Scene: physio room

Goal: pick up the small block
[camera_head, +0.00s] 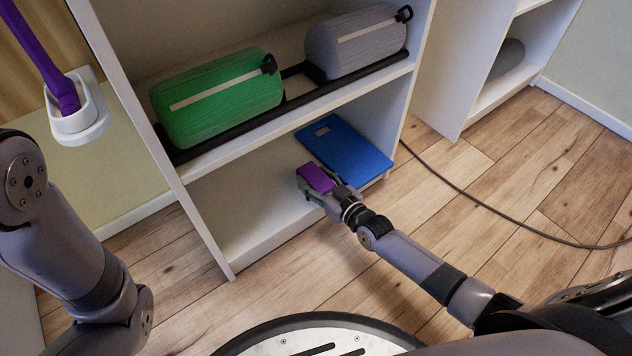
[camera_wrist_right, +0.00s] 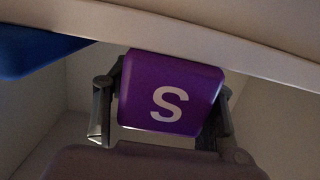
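The small block is purple with a white letter S on its face. In the head view the block (camera_head: 317,178) is at the low shelf of the white unit, at the front left of a blue flat board. My right gripper (camera_head: 318,190) reaches in from the right and has its fingers on the block. In the right wrist view the block (camera_wrist_right: 170,92) sits between the two fingers (camera_wrist_right: 165,110), which meet its left and right sides. Whether the block touches the shelf is hard to tell. My left gripper is out of view; only its arm shows.
The blue board (camera_head: 345,148) lies on the low shelf (camera_head: 245,210). A green roll (camera_head: 215,100) and a grey roll (camera_head: 355,42) lie on the shelf above. A dark cable (camera_head: 500,220) crosses the wooden floor at right. A white holder (camera_head: 78,120) with a purple strap is at left.

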